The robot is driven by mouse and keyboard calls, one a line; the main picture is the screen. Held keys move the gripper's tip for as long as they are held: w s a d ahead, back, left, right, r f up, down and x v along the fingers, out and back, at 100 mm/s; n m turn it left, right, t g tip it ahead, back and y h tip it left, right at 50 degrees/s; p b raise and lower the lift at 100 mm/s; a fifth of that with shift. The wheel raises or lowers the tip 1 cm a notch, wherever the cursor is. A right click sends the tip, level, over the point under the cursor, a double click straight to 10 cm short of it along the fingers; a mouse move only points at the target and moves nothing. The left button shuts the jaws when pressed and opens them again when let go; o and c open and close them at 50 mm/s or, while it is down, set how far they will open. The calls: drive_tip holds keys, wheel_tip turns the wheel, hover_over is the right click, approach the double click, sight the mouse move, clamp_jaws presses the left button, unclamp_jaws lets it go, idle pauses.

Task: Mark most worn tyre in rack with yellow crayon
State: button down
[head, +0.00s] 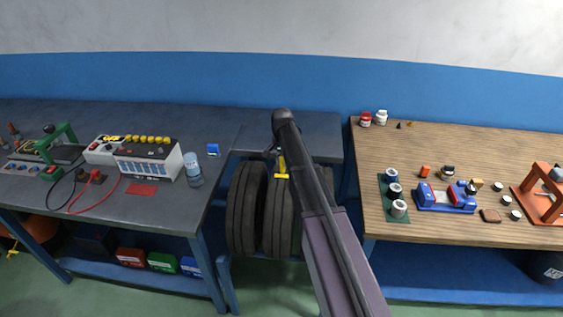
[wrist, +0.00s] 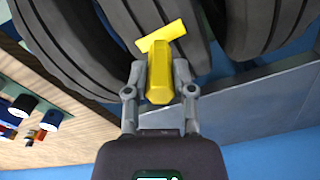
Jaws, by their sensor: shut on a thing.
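Several black tyres stand side by side in the rack: a left tyre (head: 243,210), a middle tyre (head: 279,220) and one partly hidden behind my arm. My gripper (wrist: 160,85) is shut on the yellow crayon (wrist: 159,82); the crayon also shows in the head view (head: 281,160). The crayon points at the tread of the middle tyre (wrist: 135,18). A yellow bar-shaped mark (wrist: 161,36) lies across that tread just beyond the crayon tip. I cannot tell whether tip and tread touch. Tread grooves show, but their wear is hard to compare.
A wooden bench (head: 440,145) with a blue vise (head: 445,197) and small jars is on the right.

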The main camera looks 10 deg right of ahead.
drive_tip(key=shift+r+p, duration=2.35)
drive_tip(key=shift+r, duration=0.2)
drive_tip(key=shift+r, duration=0.1)
